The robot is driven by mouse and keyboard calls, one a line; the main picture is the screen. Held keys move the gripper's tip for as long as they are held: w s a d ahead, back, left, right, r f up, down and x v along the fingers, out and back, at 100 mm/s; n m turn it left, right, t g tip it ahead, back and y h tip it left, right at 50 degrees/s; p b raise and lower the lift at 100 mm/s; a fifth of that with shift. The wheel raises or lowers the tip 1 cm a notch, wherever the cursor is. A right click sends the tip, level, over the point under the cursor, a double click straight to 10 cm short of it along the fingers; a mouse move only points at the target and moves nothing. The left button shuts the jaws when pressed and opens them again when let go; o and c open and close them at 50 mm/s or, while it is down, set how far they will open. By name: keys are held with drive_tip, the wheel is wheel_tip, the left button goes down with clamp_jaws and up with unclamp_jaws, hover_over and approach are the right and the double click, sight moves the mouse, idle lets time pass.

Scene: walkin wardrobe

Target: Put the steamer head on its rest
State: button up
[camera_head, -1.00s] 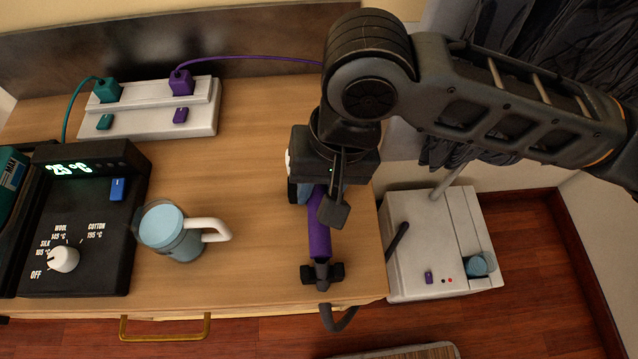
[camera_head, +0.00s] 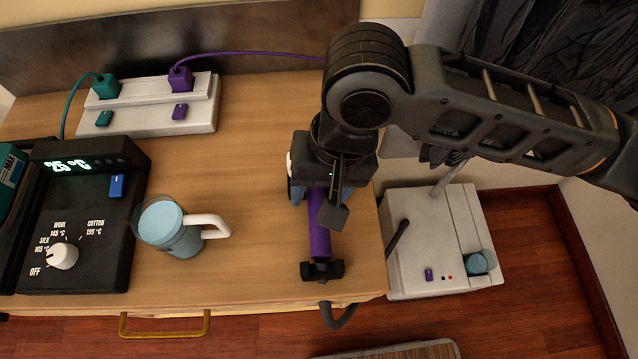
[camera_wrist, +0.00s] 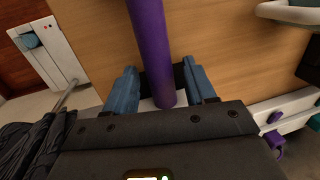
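The steamer head has a purple handle (camera_head: 319,232) with a black end piece (camera_head: 322,270). It lies near the right front corner of the wooden table. My gripper (camera_head: 322,196) is over its far part, pointing down. In the wrist view, the two blue fingers of my gripper (camera_wrist: 160,78) stand on either side of the purple handle (camera_wrist: 150,40), with gaps visible beside it. The gripper looks open. My gripper body hides the far end of the handle in the head view. I cannot tell which part is the rest.
A white steamer base (camera_head: 440,250) with a pole stands on the floor to the right. On the table are a mug-like jug (camera_head: 172,238), a black control box (camera_head: 85,270) and a white power strip (camera_head: 150,122). Dark clothes (camera_head: 545,50) hang at back right. A hose (camera_head: 340,318) hangs over the front edge.

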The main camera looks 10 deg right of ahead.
drive_tip(key=v, duration=1.3)
drive_tip(key=shift+a, duration=0.2)
